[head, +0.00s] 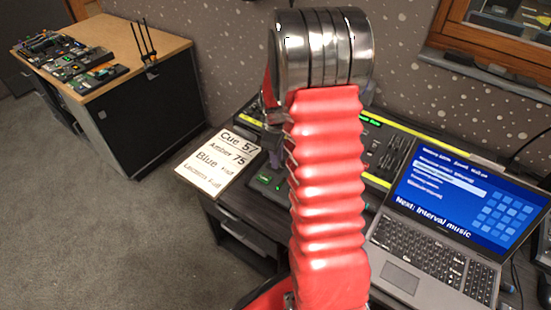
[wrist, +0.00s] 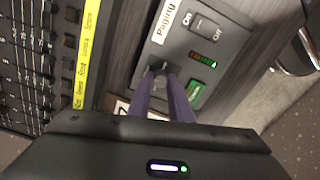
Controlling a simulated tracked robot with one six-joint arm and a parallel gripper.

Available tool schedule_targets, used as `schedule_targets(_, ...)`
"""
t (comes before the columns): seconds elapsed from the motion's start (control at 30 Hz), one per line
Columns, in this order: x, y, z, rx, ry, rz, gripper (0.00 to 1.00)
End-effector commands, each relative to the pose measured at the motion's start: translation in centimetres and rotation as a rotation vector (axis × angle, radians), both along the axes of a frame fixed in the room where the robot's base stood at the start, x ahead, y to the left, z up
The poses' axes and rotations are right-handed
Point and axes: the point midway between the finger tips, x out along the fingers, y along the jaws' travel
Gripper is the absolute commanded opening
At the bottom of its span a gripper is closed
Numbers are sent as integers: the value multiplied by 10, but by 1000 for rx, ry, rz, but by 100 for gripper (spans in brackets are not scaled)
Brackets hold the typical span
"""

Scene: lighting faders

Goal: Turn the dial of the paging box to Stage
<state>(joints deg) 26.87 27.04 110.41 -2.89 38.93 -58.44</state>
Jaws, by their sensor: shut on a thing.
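The paging box (wrist: 225,40) is a dark grey unit with a white "Paging" label, and fills the upper middle of the wrist view. Its dial (wrist: 157,68) is a small dark knob, mostly hidden between the purple fingers of my gripper (wrist: 163,80). The fingers are shut on the dial. I cannot tell which way the dial points.
On the box are an On/Off rocker switch (wrist: 211,22) and a row of lit lamps (wrist: 204,60). A fader desk (head: 385,150) with a yellow strip lies beside it. A cue card (head: 219,162) is at the left, an open laptop (head: 440,225) at the right.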

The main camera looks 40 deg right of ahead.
Motion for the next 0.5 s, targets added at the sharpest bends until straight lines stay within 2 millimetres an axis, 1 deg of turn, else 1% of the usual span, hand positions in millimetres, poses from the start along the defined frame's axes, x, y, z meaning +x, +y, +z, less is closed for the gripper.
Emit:
schedule_targets(0.03,-3,0,-2,4,8,-3,0)
schedule_targets(0.27,-5,0,-3,4,7,-34,0)
schedule_targets(0.5,-6,0,-4,9,-4,-145,0)
